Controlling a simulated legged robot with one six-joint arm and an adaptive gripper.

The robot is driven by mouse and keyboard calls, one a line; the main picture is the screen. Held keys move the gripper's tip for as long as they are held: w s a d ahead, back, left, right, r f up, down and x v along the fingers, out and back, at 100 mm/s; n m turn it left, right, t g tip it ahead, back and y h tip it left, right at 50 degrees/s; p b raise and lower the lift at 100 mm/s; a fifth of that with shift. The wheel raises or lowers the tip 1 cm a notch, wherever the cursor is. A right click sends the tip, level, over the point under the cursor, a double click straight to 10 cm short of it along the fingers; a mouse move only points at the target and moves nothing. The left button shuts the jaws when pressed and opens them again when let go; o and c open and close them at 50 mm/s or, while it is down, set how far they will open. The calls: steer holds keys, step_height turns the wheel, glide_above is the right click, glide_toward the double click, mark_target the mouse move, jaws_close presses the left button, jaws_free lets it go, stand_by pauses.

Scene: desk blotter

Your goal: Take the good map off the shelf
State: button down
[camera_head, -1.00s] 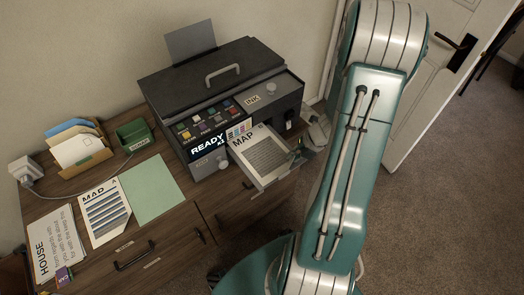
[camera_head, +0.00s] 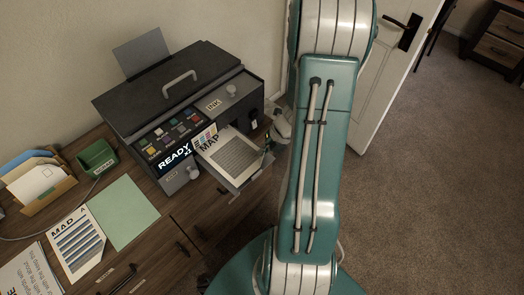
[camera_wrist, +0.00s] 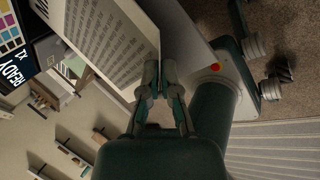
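A white printed sheet headed MAP (camera_head: 232,157) lies on the pulled-out output shelf (camera_head: 248,179) of the dark printer. Its lines look clean grey. Another MAP sheet with blue bars (camera_head: 75,243) lies on the desk at the left. My gripper (camera_head: 268,150) is at the right edge of the clean map, small and partly hidden in the head view. In the wrist view my gripper (camera_wrist: 161,68) has its fingers close together, with the edge of the clean map (camera_wrist: 112,40) between the tips. The map still appears to rest on the shelf.
The printer (camera_head: 180,95) has a READY screen (camera_head: 173,159) and an INK label. A green sheet (camera_head: 122,212), a green box (camera_head: 97,158) and an envelope holder (camera_head: 40,185) are on the desk. Carpet (camera_head: 430,200) is open at the right, beside a white door.

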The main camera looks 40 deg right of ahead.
steer(key=shift+d+r, duration=0.1)
steer(key=shift+r, duration=0.8)
